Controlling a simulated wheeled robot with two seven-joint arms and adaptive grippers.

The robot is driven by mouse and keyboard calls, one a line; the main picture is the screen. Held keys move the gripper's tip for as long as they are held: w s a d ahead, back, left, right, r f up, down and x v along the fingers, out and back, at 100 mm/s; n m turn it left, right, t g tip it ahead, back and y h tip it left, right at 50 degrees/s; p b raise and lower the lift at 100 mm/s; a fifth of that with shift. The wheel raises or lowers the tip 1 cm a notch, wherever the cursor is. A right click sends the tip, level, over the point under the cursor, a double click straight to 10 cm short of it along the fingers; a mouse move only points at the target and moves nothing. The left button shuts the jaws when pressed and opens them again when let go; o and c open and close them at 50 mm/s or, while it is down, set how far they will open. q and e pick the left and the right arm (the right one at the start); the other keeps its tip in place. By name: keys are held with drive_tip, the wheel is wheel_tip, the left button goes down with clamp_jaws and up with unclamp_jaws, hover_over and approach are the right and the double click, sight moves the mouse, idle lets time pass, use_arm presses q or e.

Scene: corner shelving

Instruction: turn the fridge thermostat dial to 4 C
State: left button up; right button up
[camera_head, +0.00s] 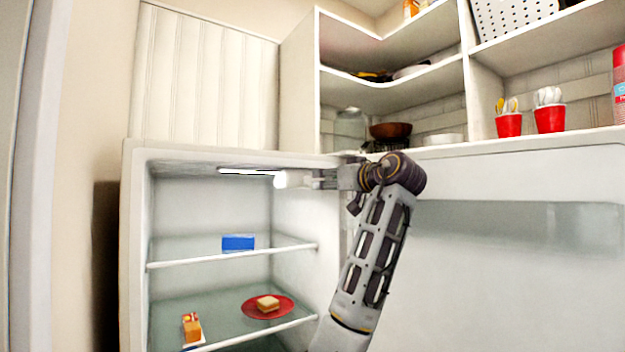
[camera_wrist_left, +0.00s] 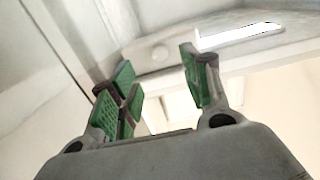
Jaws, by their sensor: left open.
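In the head view, my left gripper (camera_head: 300,179) points left under the top of the open fridge (camera_head: 135,250). I cannot tell whether the fingers touch the dial. My right gripper is not in view.
A bright lamp strip (camera_wrist_left: 240,34) lies beside the dial. Below are glass shelves with a blue box (camera_head: 238,243), a sandwich on a red plate (camera_head: 249,312) and an orange carton (camera_head: 192,327). The open fridge door (camera_head: 510,280) stands right of my arm.

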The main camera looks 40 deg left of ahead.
sight(310, 181)
use_arm(q)
drive_tip(key=p+x, duration=0.2)
drive_tip(key=x, duration=0.6)
drive_tip(key=shift+w+a, duration=0.1)
drive_tip(key=c, duration=1)
drive_tip(key=shift+c, duration=0.2)
drive_tip(key=shift+m, duration=2.1)
